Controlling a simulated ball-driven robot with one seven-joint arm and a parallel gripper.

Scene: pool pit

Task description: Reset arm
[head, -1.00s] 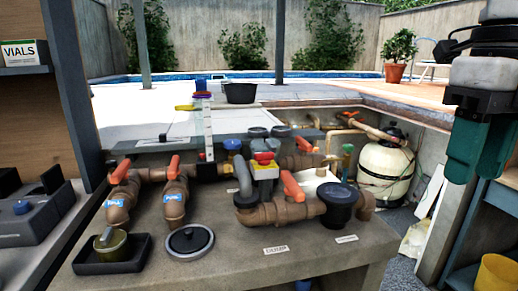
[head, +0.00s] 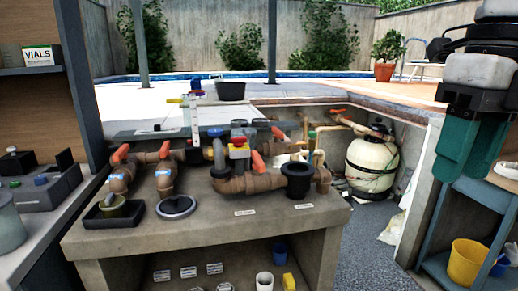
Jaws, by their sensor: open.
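My arm hangs in from the upper right of the head view. My gripper (head: 470,160) has a black body and teal fingers pointing down. It is open, with nothing visible between the fingers. It appears in front of the blue-grey shelf unit at the right, apart from the bench and its pipes.
A concrete bench (head: 225,232) carries brown pipes with orange handles and a black strainer pot (head: 298,180). A cream tank (head: 370,165) stands behind it. At right, a blue-grey shelf (head: 478,207) holds a yellow bucket (head: 466,262). Gravel floor (head: 372,262) lies open between them.

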